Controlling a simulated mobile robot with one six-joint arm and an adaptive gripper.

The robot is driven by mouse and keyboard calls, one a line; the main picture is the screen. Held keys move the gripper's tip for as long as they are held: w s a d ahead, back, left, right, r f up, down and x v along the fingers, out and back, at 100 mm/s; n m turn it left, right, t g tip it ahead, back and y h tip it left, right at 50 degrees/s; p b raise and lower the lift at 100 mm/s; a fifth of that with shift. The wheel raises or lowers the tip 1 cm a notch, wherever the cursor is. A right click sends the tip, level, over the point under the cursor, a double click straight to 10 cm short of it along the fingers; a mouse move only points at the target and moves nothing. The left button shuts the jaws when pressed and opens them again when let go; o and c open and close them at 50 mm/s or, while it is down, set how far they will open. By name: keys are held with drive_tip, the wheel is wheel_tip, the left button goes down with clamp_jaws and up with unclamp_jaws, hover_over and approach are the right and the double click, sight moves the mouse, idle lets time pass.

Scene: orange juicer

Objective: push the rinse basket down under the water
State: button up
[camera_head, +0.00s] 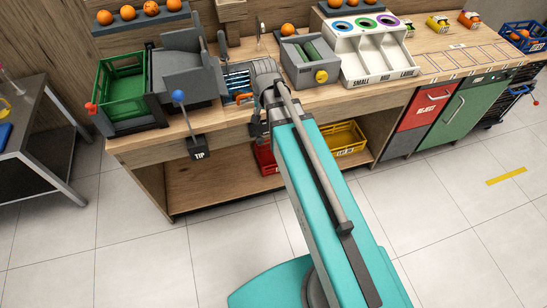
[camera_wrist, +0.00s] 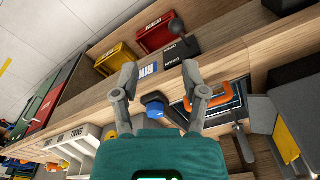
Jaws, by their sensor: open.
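The rinse basin (camera_head: 236,78) is a blue, wire-lined trough set in the counter, partly hidden by my arm. An orange handle (camera_head: 243,97), which looks like the basket's, lies at its front end. In the wrist view the orange handle (camera_wrist: 207,95) curves over the dark basin (camera_wrist: 228,108), right beside my right finger. My gripper (camera_wrist: 158,78) is open and empty, its fingers spread over the counter's front edge. A blue block (camera_wrist: 155,105) shows between them. In the head view my gripper (camera_head: 259,132) hangs at the counter front. The basket's depth in the water cannot be told.
A green crate (camera_head: 122,88) and grey tipping machine stand left of the basin. A grey press (camera_head: 308,62) and white sorting bin (camera_head: 368,50) stand right. A blue-knobbed lever (camera_head: 179,96) rises from the front edge. Red and yellow crates (camera_head: 345,138) sit on the shelf below.

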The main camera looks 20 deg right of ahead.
drive_tip(key=s+f+n+b, duration=0.5)
drive_tip(key=s+f+b, duration=0.2)
drive_tip(key=s, duration=0.3)
drive_tip(key=shift+s+f+n+g, duration=0.15)
drive_tip(key=shift+f+n+g, duration=0.15)
drive_tip(key=shift+n+g, duration=0.1)
idle(0.4)
drive_tip(key=shift+a, duration=0.1)
idle(0.4)
